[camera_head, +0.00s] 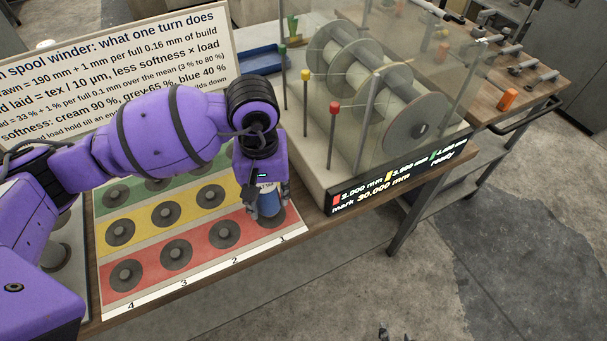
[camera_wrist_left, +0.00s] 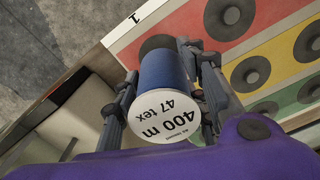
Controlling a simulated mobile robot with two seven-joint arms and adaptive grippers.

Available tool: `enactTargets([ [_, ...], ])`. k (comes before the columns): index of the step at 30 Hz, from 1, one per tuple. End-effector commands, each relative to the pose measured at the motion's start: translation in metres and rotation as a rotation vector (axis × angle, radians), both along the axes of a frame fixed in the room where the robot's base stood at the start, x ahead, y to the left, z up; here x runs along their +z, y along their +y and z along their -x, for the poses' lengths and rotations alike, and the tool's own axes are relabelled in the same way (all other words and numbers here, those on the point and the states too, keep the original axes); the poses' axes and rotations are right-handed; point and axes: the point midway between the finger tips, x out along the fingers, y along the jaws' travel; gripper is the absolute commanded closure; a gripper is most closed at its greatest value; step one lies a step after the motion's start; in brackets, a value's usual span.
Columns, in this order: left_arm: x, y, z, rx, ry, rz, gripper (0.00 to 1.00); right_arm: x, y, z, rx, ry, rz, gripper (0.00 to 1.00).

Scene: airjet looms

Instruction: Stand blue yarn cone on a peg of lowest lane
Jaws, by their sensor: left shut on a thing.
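The blue yarn cone (camera_head: 269,205) is held between the fingers of my left gripper (camera_head: 267,202), over the position 1 end of the red lane. In the left wrist view, the cone (camera_wrist_left: 162,72) has a white end reading "400 m 47 tex" facing the camera, with a finger of the left gripper (camera_wrist_left: 165,88) on each side. Its far end overlaps the dark disc (camera_wrist_left: 156,43) of position 1; whether they touch I cannot tell. The red lane (camera_head: 205,251) is nearest the front edge. Small dark tips, possibly my right gripper (camera_head: 395,333), show at the bottom edge.
Yellow (camera_head: 145,234) and green lanes with several dark discs lie behind the red lane. A glass-covered winder (camera_head: 385,110) stands close to the right, with thin colour-topped posts. A text board (camera_head: 120,70) stands behind. The red lane's other discs (camera_head: 176,254) look bare.

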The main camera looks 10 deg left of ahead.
Motion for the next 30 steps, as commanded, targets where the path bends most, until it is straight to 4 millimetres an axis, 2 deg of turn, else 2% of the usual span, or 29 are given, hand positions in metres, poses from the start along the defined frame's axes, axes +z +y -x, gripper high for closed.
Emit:
enactTargets([
  [6, -0.030, 0.001, 0.001, 0.001, 0.003, 0.000, 0.90, -0.001, -0.003, 0.003, 0.007, 0.005, 0.008, 0.60],
  [18, -0.037, 0.001, 0.001, 0.000, 0.003, -0.001, 0.90, -0.003, -0.005, 0.004, 0.002, 0.006, 0.009, 0.60],
  [19, -0.036, 0.001, 0.001, 0.000, 0.002, -0.002, 0.57, -0.001, -0.005, 0.002, 0.000, 0.002, 0.009, 0.60],
  [21, -0.036, 0.001, 0.001, 0.000, 0.002, -0.002, 0.48, 0.000, -0.005, 0.001, -0.003, 0.000, 0.007, 0.60],
  [23, -0.036, 0.001, 0.001, 0.000, 0.001, -0.001, 0.42, 0.000, -0.004, 0.000, -0.006, -0.002, 0.005, 0.60],
  [30, -0.035, 0.001, 0.001, 0.001, 0.002, -0.001, 0.42, 0.001, -0.002, -0.001, -0.009, -0.006, 0.001, 0.60],
])
